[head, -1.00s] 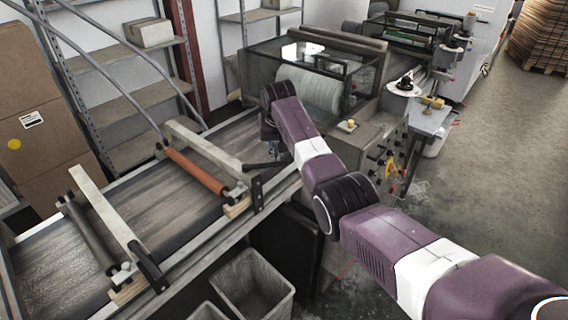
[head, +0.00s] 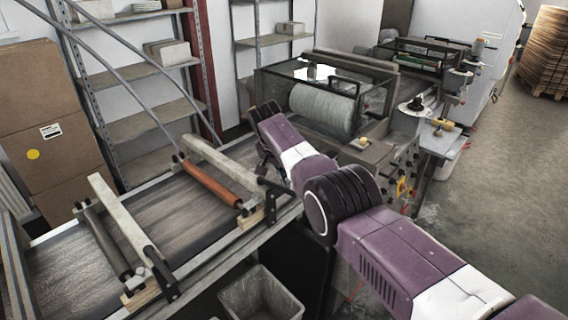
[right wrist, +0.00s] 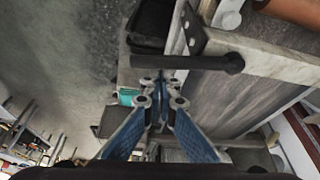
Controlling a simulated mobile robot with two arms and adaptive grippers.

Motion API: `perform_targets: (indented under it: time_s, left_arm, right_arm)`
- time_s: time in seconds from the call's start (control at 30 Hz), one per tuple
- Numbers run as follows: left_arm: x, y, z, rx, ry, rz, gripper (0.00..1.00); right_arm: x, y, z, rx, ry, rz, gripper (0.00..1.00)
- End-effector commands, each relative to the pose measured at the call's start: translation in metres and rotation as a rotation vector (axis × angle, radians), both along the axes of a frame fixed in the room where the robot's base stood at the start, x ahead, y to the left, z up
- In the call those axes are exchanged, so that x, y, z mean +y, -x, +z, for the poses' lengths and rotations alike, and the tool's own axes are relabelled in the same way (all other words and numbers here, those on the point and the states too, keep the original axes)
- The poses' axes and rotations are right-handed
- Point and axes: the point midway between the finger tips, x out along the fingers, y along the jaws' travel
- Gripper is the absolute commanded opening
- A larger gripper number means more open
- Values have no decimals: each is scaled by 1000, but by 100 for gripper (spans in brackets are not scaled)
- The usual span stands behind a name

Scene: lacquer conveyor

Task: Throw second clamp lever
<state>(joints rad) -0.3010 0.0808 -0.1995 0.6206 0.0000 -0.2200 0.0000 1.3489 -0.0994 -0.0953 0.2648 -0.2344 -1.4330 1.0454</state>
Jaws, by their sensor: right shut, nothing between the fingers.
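Two clamp bars cross the conveyor. The near-left clamp bar (head: 122,222) has a black lever (head: 161,272) at its front end. The farther clamp bar (head: 222,162), beside the orange roller (head: 212,184), has a black lever (head: 277,192) at its front end. My right gripper (head: 266,170) is just above that farther lever, partly hidden by my wrist. In the right wrist view, the gripper's blue fingers (right wrist: 160,88) are shut and empty, tips close to the lever's black handle (right wrist: 190,63). I cannot tell whether they touch. My left gripper is out of view.
A glass-covered machine (head: 325,100) stands beyond the farther clamp. Shelves (head: 150,115) and cardboard boxes (head: 45,130) are behind on the left. Open floor lies to the right (head: 490,180).

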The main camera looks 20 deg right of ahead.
Motion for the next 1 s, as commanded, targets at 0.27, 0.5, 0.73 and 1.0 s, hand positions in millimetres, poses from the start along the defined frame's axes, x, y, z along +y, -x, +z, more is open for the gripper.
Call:
perform_targets:
  time_s: [0.27, 0.5, 0.73, 1.0]
  left_arm:
    - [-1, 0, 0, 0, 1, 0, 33]
    - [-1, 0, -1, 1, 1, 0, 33]
    - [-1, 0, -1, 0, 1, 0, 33]
    - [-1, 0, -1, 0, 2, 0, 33]
  right_arm:
    - [5, 4, -2, 2, -3, -36, 0]
    - [7, 6, -2, 4, -3, -35, 0]
    - [8, 6, -2, 5, -3, -35, 0]
    - [8, 7, -2, 5, -3, -35, 0]
